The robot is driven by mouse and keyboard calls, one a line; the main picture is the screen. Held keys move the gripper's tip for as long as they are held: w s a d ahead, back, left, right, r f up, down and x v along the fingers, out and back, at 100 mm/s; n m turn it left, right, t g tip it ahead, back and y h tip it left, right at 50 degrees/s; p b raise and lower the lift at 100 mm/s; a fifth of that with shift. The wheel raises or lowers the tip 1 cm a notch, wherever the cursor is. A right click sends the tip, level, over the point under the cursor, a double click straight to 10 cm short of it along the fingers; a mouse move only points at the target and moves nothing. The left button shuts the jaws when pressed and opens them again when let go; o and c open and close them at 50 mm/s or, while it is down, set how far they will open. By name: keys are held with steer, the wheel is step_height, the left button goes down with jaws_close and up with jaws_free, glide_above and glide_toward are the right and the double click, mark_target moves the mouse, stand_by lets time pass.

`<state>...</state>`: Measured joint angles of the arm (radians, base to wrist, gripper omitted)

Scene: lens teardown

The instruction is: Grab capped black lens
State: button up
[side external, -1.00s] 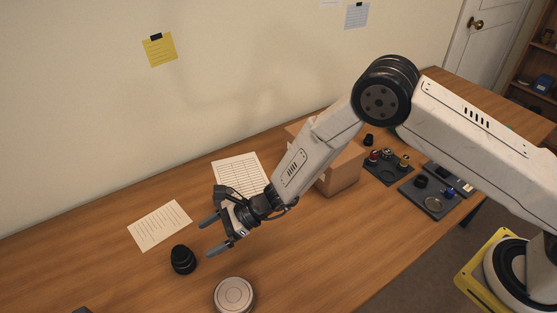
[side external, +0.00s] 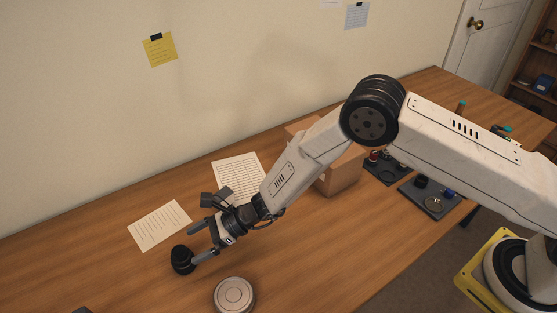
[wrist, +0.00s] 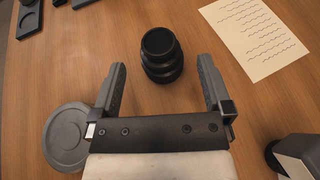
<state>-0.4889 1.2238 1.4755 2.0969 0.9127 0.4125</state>
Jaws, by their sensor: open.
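The capped black lens (side external: 181,260) stands upright on the wooden table, left of my gripper in the side view. In the wrist view the lens (wrist: 161,55) is ahead of my gripper (wrist: 161,78), roughly midway between the lines of the two fingers and just beyond their tips. My gripper (side external: 191,246) is open and empty, low over the table. In the side view one fingertip overlaps the lens's edge; I cannot tell whether they touch.
A round grey disc (side external: 234,295) lies near the front of the table; it also shows in the wrist view (wrist: 66,137). Printed sheets (side external: 159,225) lie behind. A cardboard box (side external: 342,172) and dark parts trays (side external: 428,199) stand to the right.

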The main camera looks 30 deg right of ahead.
mark_target(178, 251)
steer(key=shift+x, duration=2.55)
steer(key=shift+r, duration=0.1)
jaws_close()
steer(key=shift+r, duration=0.15)
steer(key=shift+r, duration=0.65)
steer(key=s+d+r, duration=0.8)
steer(key=s+r, duration=0.3)
steer(key=shift+s+r, duration=0.15)
steer(key=shift+r, duration=0.1)
steer(key=shift+d, duration=0.1)
